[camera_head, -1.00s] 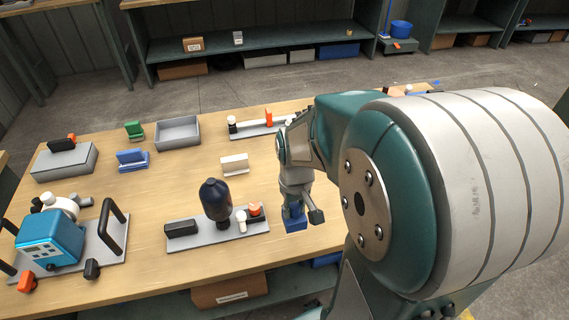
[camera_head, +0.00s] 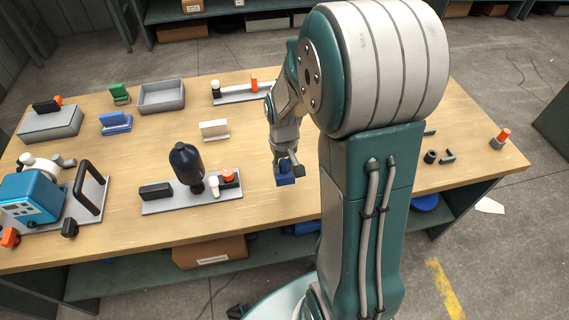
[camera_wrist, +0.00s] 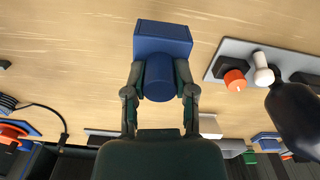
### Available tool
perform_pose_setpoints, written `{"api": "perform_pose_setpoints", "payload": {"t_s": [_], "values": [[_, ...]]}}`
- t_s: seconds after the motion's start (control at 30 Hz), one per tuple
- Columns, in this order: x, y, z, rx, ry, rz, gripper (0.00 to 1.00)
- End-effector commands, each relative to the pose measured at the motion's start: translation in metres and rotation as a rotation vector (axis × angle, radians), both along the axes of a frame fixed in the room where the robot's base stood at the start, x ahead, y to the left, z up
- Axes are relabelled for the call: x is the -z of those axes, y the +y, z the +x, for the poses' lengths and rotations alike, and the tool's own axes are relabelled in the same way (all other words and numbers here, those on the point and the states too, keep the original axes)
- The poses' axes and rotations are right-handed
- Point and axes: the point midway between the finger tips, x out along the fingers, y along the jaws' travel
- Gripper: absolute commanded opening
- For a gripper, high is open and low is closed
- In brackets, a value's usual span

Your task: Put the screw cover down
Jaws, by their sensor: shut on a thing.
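My gripper (camera_wrist: 159,95) is shut on a blue piece, which looks like the screw cover (camera_wrist: 159,77). It has a round part between the fingers and a square blue block (camera_wrist: 162,38) beyond them. In the head view the blue piece (camera_head: 285,178) shows below my gripper (camera_head: 284,160), upright and low over the wooden table, right of the grey plate with the dark bottle. I cannot tell whether its underside touches the table.
The grey plate (camera_head: 165,206) carries a dark bottle (camera_head: 187,165), a white piece and an orange-topped piece. A white block (camera_head: 214,129), a grey tray (camera_head: 162,97) and a blue stand (camera_head: 116,122) are farther back. The table (camera_head: 255,205) is bare around the blue piece.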

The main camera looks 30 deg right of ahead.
Motion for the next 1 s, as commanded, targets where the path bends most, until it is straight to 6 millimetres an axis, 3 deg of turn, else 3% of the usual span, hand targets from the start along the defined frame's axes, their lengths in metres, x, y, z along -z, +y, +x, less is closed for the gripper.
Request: {"api": "perform_pose_setpoints", "payload": {"t_s": [0.07,0.4,0.57,0.8,1.0], "values": [[0.009,-0.013,0.013,0.005,0.002,0.002,0.03],[0.055,-0.030,0.042,0.000,0.000,-0.004,0.03],[0.063,-0.036,0.048,0.001,-0.001,-0.003,0.03],[0.095,-0.039,0.049,0.001,0.002,0.000,0.03],[0.095,-0.038,0.049,0.000,-0.002,-0.003,0.03]]}}
